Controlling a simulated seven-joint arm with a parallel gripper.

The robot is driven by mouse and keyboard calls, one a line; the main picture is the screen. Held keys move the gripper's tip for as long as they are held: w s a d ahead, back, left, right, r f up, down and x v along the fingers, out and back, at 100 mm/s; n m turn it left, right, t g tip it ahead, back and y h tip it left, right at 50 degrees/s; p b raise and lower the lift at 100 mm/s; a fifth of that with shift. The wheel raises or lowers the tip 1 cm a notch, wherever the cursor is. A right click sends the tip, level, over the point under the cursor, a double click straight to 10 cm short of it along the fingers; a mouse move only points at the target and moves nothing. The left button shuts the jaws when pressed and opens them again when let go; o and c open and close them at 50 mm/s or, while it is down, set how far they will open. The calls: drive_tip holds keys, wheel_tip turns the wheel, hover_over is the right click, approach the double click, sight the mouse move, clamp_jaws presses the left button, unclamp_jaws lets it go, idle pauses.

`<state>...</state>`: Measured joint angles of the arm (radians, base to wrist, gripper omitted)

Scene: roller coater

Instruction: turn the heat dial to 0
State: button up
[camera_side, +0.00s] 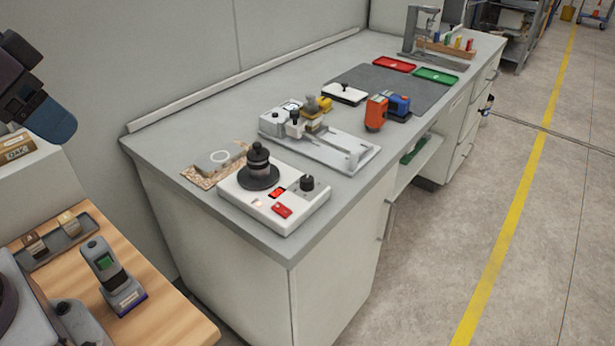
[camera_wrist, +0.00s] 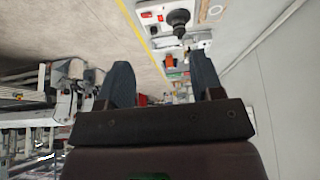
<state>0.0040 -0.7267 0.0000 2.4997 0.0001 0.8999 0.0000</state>
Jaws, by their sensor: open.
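The heat dial appears to be the small black knob (camera_side: 307,183) on the right of a white control box (camera_side: 240,202) at the near end of the grey bench. Its pointer setting is too small to read. The box also carries a large black stepped part (camera_side: 259,168), a lit red display (camera_side: 277,193) and a red switch (camera_side: 282,211).
A slide-like fixture (camera_side: 340,150), an orange block (camera_side: 376,113) and a blue block (camera_side: 398,104) stand farther along the bench. A grey sample (camera_side: 220,158) lies behind the box. A wooden table (camera_side: 165,312) with a handheld device (camera_side: 112,275) is at lower left.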

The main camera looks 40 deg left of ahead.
wheel_tip(320, 180, down, 2)
drive_tip(key=w+g, duration=0.2)
drive_tip(key=m+g, duration=0.3)
drive_tip(key=m, duration=1)
hover_over(307, 178)
wheel_tip(307, 178, down, 16)
wheel_tip(307, 178, down, 13)
drive_tip(key=shift+r, duration=0.1)
